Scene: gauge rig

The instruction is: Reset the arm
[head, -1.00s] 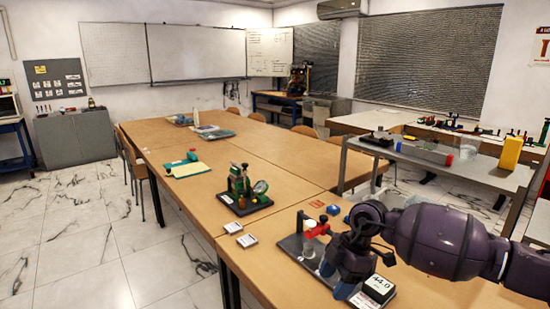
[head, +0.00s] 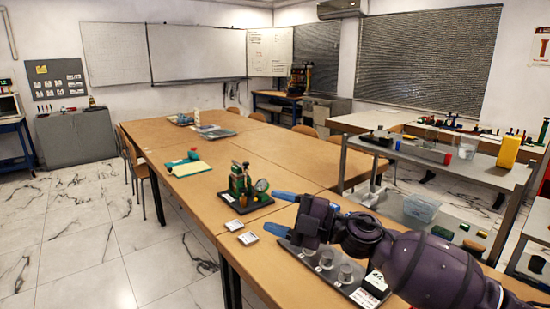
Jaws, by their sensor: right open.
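My right arm comes in from the right edge over the near table (head: 255,265). Its gripper (head: 273,211) points left with two blue fingers spread apart and nothing between them. It hovers above and beyond a dark tray (head: 362,296) that holds several clear cups or weights (head: 326,259). My arm hides part of the tray and a white-faced box (head: 376,281). A green gauge rig (head: 240,181) with a round dial (head: 262,185) stands on a black base left of the gripper, apart from it. My left gripper is not in view.
Two small white cards (head: 248,238) lie near the table's left edge. A grey shelf cart (head: 440,165) with a clear bin (head: 420,208) stands to the right. The far table middle is mostly clear.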

